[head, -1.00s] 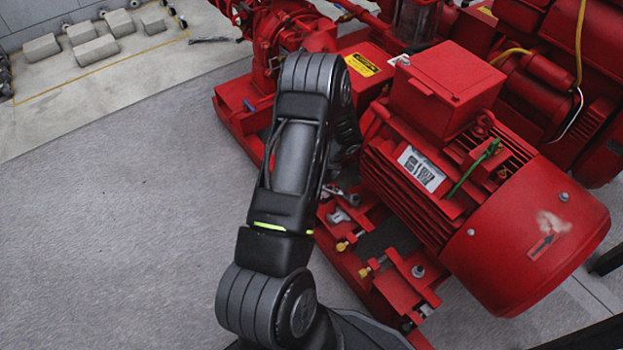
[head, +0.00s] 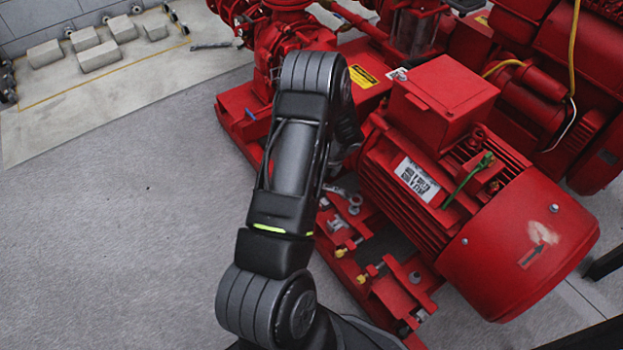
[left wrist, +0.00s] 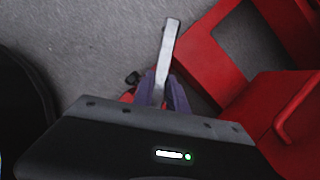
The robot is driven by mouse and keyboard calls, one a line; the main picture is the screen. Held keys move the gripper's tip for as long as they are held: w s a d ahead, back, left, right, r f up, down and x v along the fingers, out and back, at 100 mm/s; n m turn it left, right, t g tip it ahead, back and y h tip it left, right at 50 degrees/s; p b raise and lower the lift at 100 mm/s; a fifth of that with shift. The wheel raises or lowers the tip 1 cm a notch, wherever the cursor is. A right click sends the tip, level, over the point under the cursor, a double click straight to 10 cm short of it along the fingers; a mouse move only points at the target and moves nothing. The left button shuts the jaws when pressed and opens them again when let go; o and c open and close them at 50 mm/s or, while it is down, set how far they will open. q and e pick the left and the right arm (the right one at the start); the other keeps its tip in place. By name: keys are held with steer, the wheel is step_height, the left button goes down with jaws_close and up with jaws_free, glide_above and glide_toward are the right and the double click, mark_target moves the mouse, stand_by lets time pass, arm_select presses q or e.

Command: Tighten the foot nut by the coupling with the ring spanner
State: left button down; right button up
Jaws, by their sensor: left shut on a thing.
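My left arm reaches from the bottom of the head view to the near side of the red motor (head: 435,180); its forearm hides the gripper there. In the left wrist view my left gripper (left wrist: 165,92) is shut on the grey, flat bar of the ring spanner (left wrist: 170,45), which points away from the jaws. Its ring end cannot be made out in that view. In the head view a small silver piece (head: 338,190), perhaps the spanner's end, shows beside the forearm, close to a foot nut (head: 354,205). I cannot tell whether they touch. My right gripper is out of view.
Brass-tipped adjusting bolts (head: 362,277) and another foot nut (head: 414,277) lie along the red base frame. A green-handled item (head: 470,180) rests on the motor. The red pump (head: 283,45) stands behind. Grey floor (head: 110,210) on the left is clear.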

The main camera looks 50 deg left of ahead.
arm_select(q)
steer(key=shift+r, duration=0.2)
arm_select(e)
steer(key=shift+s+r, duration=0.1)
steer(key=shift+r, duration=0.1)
arm_select(q)
steer(key=shift+s+f, duration=0.1)
steer(key=shift+f, duration=0.25)
steer(key=shift+s+d+f+n+b, duration=0.1)
steer(key=shift+s+f+n+b, duration=0.1)
steer(key=shift+f+b, duration=0.25)
steer(key=shift+s+d+f+n+b, duration=0.1)
steer(key=shift+f+n+b, duration=0.1)
steer(key=shift+f+b, duration=0.2)
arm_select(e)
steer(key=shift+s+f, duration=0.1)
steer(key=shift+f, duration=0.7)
